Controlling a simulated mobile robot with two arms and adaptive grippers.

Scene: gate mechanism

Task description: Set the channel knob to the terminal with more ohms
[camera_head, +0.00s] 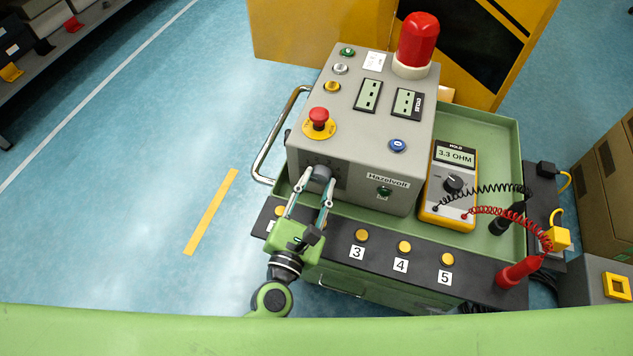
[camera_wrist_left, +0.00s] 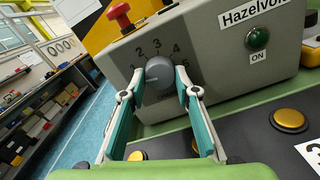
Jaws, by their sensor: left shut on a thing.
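The grey channel knob (camera_head: 321,174) sits on the front face of the grey Hazelvolt box (camera_head: 352,160). In the left wrist view the knob (camera_wrist_left: 159,76) has printed numbers around it; 2, 3 and 4 are readable. Its pointer direction is unclear. My left gripper (camera_head: 318,184) is shut on the knob, one finger on each side. The yellow multimeter (camera_head: 449,186) reads 3.3 OHM. Yellow terminals 3 (camera_head: 361,236), 4 (camera_head: 404,247) and 5 (camera_head: 446,259) show on the dark front strip; those further left are partly hidden by my left arm. My right gripper is out of view.
A red probe (camera_head: 520,271) and a black probe (camera_head: 507,217) stand at the right on coiled leads. The box carries a red mushroom button (camera_head: 318,118) and a red beacon (camera_head: 417,42). A metal handle (camera_head: 268,150) sticks out left.

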